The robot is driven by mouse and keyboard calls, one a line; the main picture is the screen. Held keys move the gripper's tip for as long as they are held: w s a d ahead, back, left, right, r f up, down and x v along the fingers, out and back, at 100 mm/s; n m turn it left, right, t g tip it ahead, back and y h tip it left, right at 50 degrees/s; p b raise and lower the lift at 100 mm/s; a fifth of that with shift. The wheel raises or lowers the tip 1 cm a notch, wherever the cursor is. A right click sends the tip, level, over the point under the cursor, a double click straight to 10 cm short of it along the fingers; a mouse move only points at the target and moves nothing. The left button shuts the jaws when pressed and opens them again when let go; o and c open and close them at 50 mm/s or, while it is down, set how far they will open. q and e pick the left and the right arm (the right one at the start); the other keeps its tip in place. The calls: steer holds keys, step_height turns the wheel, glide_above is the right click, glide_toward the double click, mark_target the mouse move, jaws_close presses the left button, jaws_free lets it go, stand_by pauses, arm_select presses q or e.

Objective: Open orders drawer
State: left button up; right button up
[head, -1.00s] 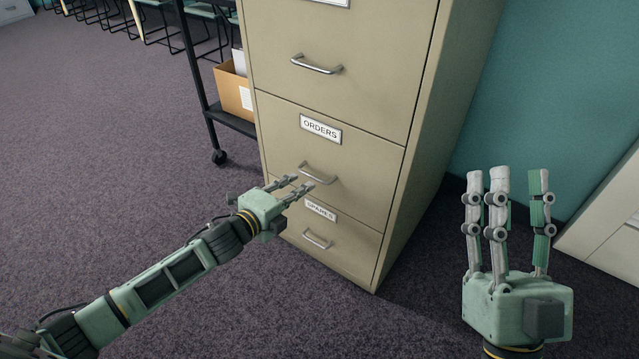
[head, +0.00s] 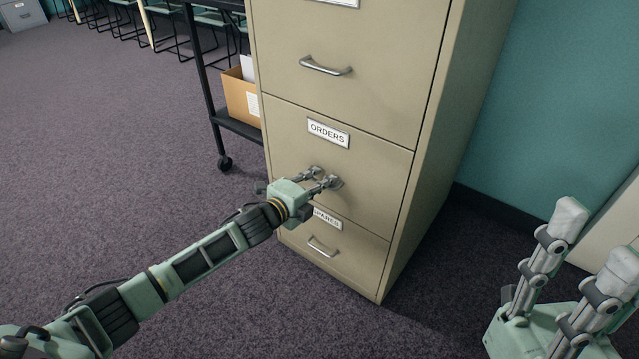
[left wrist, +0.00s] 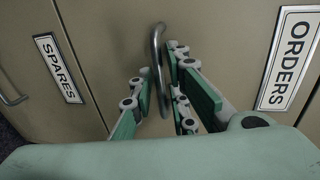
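The orders drawer (head: 375,160) is shut in the beige filing cabinet, with its ORDERS label (head: 328,133) above its handle. My left gripper (head: 325,178) is at that handle and covers most of it in the head view. In the left wrist view the metal handle (left wrist: 157,60) stands between the spread fingers of the left gripper (left wrist: 160,98), which are open around it. I see no clear closing on it. My right gripper (head: 590,245) is at the lower right, fingers up and apart, empty and away from the cabinet.
The spares drawer (head: 350,250) is below and another drawer (head: 350,50) is above, both shut. A black wheeled cart (head: 238,125) with a cardboard box (head: 240,98) stands left of the cabinet. Carpet (head: 130,160) in front is clear.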

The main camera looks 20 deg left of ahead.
arm_select(q)
jaws_close()
stand_by(0.6)
